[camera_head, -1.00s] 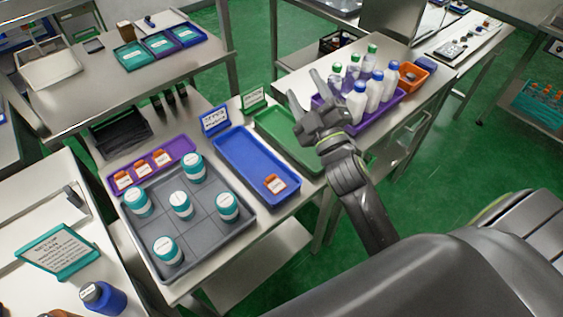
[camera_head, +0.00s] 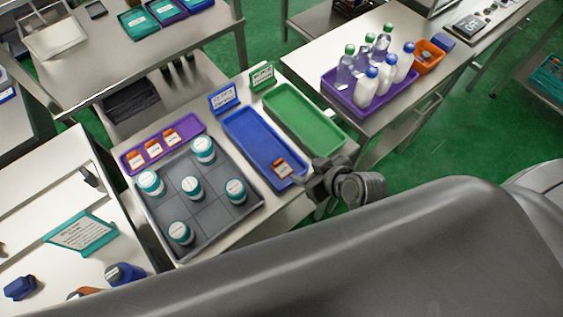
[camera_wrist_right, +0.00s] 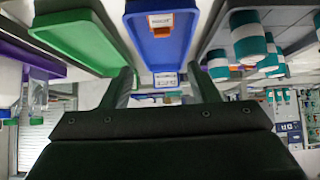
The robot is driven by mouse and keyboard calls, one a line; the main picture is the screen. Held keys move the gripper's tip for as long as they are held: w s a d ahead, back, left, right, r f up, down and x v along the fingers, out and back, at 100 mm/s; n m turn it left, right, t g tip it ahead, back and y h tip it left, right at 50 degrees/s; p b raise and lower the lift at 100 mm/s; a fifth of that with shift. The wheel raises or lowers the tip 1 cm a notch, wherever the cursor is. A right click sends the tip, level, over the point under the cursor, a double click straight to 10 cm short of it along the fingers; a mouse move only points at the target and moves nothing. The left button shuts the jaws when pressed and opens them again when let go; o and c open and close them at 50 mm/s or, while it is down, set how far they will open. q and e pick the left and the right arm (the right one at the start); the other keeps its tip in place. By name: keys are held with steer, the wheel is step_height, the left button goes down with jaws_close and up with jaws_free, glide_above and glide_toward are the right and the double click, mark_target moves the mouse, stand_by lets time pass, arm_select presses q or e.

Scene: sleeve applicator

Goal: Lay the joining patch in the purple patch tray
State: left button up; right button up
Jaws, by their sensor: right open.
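An orange joining patch (camera_head: 283,168) with a white label lies in the near end of the blue tray (camera_head: 250,139). In the right wrist view the patch (camera_wrist_right: 160,22) shows near the top, ahead of the fingers. My right gripper (camera_head: 308,178) is open and empty, just right of the patch at the blue tray's near edge; its fingers (camera_wrist_right: 165,85) are spread apart. The purple patch tray (camera_head: 192,126) lies behind the grey tray and holds three similar orange patches in a row. My left gripper is out of view.
The grey tray (camera_head: 215,213) beside the blue tray holds several teal-lidded jars. A green tray (camera_head: 303,118) lies on the other side. Small signs (camera_head: 224,97) stand at the far ends. A purple crate of bottles (camera_head: 345,98) stands on the right bench.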

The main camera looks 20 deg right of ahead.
steer(key=p, duration=0.2)
glide_toward(278, 161)
steer(key=x, duration=0.3)
steer(key=shift+d, duration=0.25)
steer(key=shift+x, duration=0.9)
steer(key=shift+a+p+x, duration=0.2)
steer(key=shift+p+x, duration=0.35)
steer(key=shift+x, duration=1.2)
steer(key=shift+s, duration=0.15)
steer(key=c, duration=0.8)
steer(key=shift+r, duration=0.1)
